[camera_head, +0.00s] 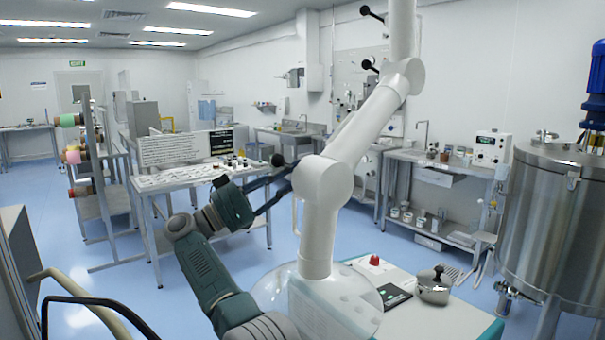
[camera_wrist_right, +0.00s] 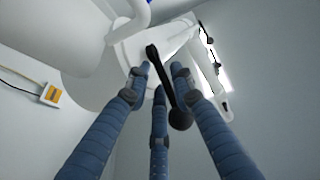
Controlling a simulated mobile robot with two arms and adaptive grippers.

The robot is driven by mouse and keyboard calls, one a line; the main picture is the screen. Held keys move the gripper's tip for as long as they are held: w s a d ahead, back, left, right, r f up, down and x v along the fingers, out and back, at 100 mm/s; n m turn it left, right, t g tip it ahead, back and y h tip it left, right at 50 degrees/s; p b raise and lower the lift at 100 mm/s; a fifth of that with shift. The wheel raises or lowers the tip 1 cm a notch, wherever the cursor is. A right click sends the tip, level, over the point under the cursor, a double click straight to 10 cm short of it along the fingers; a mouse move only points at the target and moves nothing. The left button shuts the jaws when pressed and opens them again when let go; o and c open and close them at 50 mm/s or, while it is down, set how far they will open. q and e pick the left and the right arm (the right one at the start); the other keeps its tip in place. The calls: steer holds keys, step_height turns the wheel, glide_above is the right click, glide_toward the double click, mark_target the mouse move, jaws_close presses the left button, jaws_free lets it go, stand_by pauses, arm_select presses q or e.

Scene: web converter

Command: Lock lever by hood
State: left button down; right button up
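A white jointed extraction arm (camera_head: 325,180) stands in the middle of the head view, with a clear, rounded hood (camera_head: 272,285) low down, partly hidden by my arm. A black lever with a ball knob (camera_head: 277,160) sticks out to the left at its lower joint. My right gripper (camera_head: 283,187) is beside this joint, its fingers pointing right toward the lever. In the right wrist view the lever (camera_wrist_right: 166,85) runs between the spread blue fingers (camera_wrist_right: 158,78), its ball nearer the palm. The fingers look open; contact cannot be told. My left gripper is out of view.
Two more black knobs (camera_head: 368,64) sit higher on the extraction arm. A steel tank (camera_head: 550,220) stands at right, a parts table (camera_head: 185,178) at left.

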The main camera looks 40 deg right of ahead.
steer(key=shift+w+a, duration=0.1)
steer(key=shift+a, duration=0.05)
steer(key=shift+c, duration=0.2)
jaws_close()
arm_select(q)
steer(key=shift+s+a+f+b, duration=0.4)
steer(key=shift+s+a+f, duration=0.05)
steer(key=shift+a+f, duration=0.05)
arm_select(e)
steer(key=shift+f+h, duration=0.15)
steer(key=shift+h, duration=0.45)
steer(key=shift+o, duration=0.2)
jaws_free()
